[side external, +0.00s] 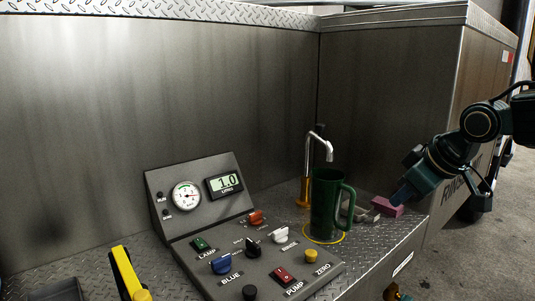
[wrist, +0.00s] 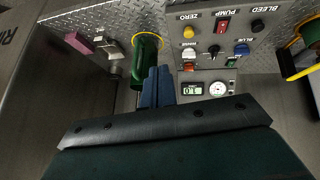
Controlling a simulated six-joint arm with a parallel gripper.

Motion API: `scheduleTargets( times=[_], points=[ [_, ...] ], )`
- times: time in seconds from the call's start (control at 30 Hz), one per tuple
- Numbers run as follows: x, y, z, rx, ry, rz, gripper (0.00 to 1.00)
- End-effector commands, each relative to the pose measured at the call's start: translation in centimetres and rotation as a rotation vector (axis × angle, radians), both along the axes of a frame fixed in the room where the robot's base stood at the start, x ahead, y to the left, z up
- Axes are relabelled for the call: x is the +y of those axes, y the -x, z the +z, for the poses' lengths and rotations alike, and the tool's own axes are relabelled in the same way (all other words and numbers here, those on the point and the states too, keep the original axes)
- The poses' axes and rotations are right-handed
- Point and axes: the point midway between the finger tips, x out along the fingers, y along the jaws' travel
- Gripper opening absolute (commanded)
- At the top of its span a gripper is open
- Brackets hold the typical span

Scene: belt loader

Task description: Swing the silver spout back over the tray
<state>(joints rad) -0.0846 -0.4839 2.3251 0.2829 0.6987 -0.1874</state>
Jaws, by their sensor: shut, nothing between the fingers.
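The silver spout (side external: 318,138) rises from a brass-coloured base (side external: 303,190) near the back corner of the deck. Its bent end points down and appears above the mouth of a green jug (side external: 325,205). The jug also shows in the wrist view (wrist: 139,68), where I cannot make out the spout. My gripper (side external: 399,197) is shut and empty, to the right of the jug and spout, near a pink block. Its blue fingers also show in the wrist view (wrist: 157,84). I cannot clearly identify the tray.
The jug stands within a yellow ring (side external: 342,238). The pink block (side external: 388,207) and a small metal piece (side external: 361,213) lie right of it. A control panel (side external: 262,272) with switches and knobs fills the front; its display reads 1.0. A yellow handle (side external: 126,270) stands at left.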

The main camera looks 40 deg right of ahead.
Motion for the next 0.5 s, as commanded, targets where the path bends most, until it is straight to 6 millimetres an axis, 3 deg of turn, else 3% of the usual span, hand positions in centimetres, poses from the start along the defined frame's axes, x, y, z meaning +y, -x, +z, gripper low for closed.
scheduleTargets(
  times=[0.5],
  points=[
    [-3.2, -10.5, 2.4, -0.064, 0.303, -0.011, 0.0]
  ],
)
